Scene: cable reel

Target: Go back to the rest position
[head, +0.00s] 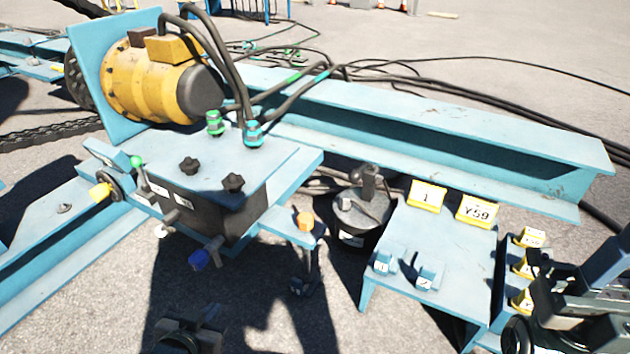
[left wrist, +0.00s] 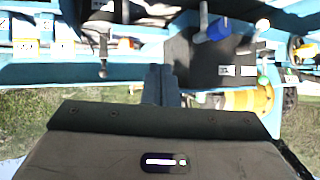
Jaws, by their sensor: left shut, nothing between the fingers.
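My left gripper (head: 187,334) shows at the bottom edge of the head view, dark and partly cut off. It is below the black valve box (head: 215,205) and apart from it. In the left wrist view its two grey fingers (left wrist: 161,86) are closed together with nothing between them. The box's blue knob (head: 200,259) is above it in the head view and shows beside the fingers in the wrist view (left wrist: 215,30). Dark parts of my right arm (head: 580,305) are at the lower right corner; its finger opening cannot be made out.
A yellow motor (head: 150,80) stands on the blue frame behind the box. An orange knob (head: 305,222) is on a blue arm. A black drum (head: 358,222) and a blue stand (head: 420,240) with yellow labels are to the right. Open asphalt lies in front.

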